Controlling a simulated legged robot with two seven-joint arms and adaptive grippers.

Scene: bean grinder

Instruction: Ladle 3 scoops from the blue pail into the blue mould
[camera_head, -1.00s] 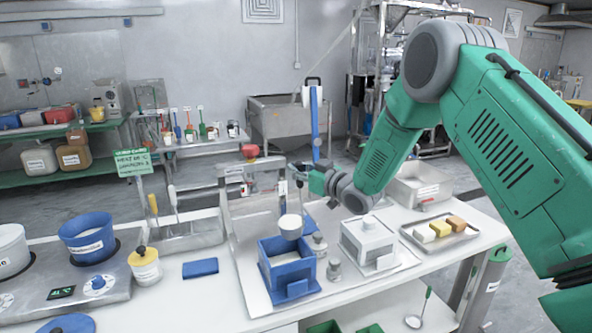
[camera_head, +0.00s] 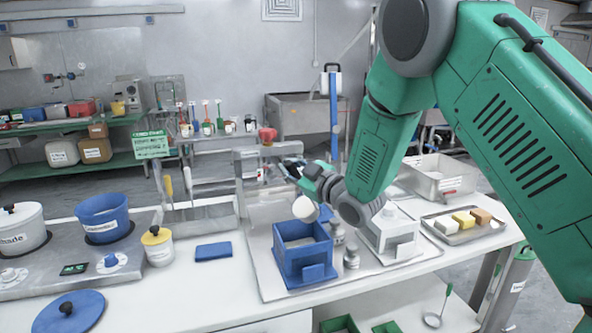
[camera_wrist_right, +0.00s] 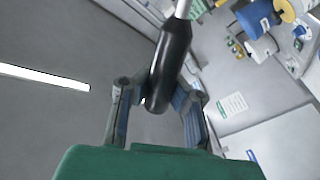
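The blue pail (camera_head: 103,222) stands open on the left hob, with pale contents visible inside. The blue mould (camera_head: 303,262) is an open square box on a tray at the middle of the table. My right gripper (camera_head: 292,172) is above and behind the mould. It is shut on the ladle; the black ladle handle (camera_wrist_right: 171,62) lies between its fingers in the wrist view. The white ladle bowl (camera_head: 304,208) hangs over the mould's back part and looks tilted. Its contents and the fill level in the mould are hard to make out. My left gripper is not in view.
A white pot (camera_head: 20,230) stands left of the pail. A blue lid (camera_head: 70,312), a yellow-lidded jar (camera_head: 158,247) and a blue cloth-like block (camera_head: 213,251) lie nearby. Small metal jars (camera_head: 351,257) and a white mould (camera_head: 392,232) stand right of the blue mould.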

